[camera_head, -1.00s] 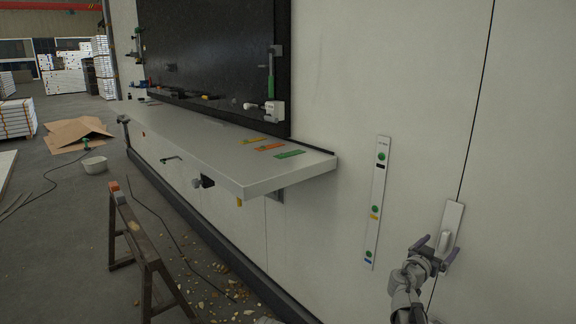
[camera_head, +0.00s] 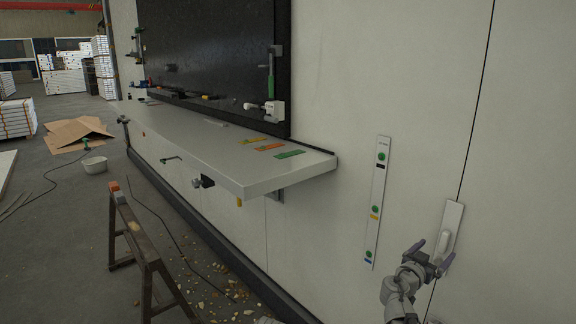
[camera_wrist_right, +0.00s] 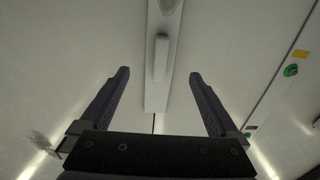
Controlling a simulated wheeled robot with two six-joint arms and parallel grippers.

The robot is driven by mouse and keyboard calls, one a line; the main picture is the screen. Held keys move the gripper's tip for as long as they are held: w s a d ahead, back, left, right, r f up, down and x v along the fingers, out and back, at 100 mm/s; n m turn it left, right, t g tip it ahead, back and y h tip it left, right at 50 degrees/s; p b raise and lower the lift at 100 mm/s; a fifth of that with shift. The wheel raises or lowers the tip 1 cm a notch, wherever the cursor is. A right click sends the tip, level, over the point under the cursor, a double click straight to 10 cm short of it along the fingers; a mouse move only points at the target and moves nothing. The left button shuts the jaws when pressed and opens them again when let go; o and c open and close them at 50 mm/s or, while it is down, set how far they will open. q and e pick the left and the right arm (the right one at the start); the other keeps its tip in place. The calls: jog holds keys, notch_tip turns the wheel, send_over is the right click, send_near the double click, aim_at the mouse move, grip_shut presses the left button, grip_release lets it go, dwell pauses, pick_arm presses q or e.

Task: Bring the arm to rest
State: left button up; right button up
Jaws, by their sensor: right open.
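My right gripper (camera_head: 432,258) is at the lower right of the head view, in front of the pale wall. It is open, and nothing lies between its fingers. It also shows in the right wrist view (camera_wrist_right: 160,82), with two dark fingers spread apart. A white handle on a plate (camera_head: 449,232) is on the wall just beyond the fingers. In the right wrist view the handle (camera_wrist_right: 161,58) lies ahead, between the lines of the fingers and apart from them. My left gripper is not in view.
A white strip with coloured buttons (camera_head: 377,203) is on the wall left of the gripper. A grey shelf (camera_head: 220,150) juts from the wall below a dark board (camera_head: 220,50).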

jog(key=shift+s+a+f+m+g+y+p, duration=0.35)
jog(key=shift+s+a+f+g+p, duration=0.2)
jog(key=shift+s+a+g+p, duration=0.3)
jog(key=shift+s+a+f+m+g+y+p, duration=0.25)
jog(key=shift+s+a+f+g+y+p, duration=0.1)
jog(key=shift+s+a+f+g+p, duration=0.5)
jog(key=shift+s+d+r, duration=0.1)
jog(key=shift+d+r, duration=0.15)
jog(key=shift+r, duration=0.05)
